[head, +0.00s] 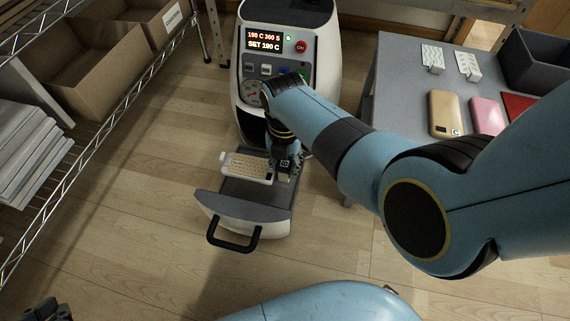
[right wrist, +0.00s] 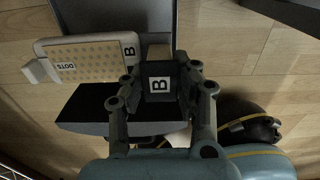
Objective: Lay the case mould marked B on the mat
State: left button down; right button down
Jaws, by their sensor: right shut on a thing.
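The case mould marked B (head: 243,169) is a white frame with a tan dotted face labelled DOTS; it also shows in the right wrist view (right wrist: 85,60). It is over the dark grey mat (head: 243,191) on the press's pulled-out drawer, tilted across it, its left end past the edge. I cannot tell whether it touches the mat.
A black handle (head: 233,241) is at the drawer's front. The grey table (head: 398,80) at right holds cases and white parts. A wire shelf with cardboard boxes (head: 95,65) stands left.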

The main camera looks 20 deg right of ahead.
pick_arm(q)
jog(key=shift+s+r+g+p, duration=0.1)
jog(key=shift+r+g+p, duration=0.35)
jog(key=shift+r+g, duration=0.45)
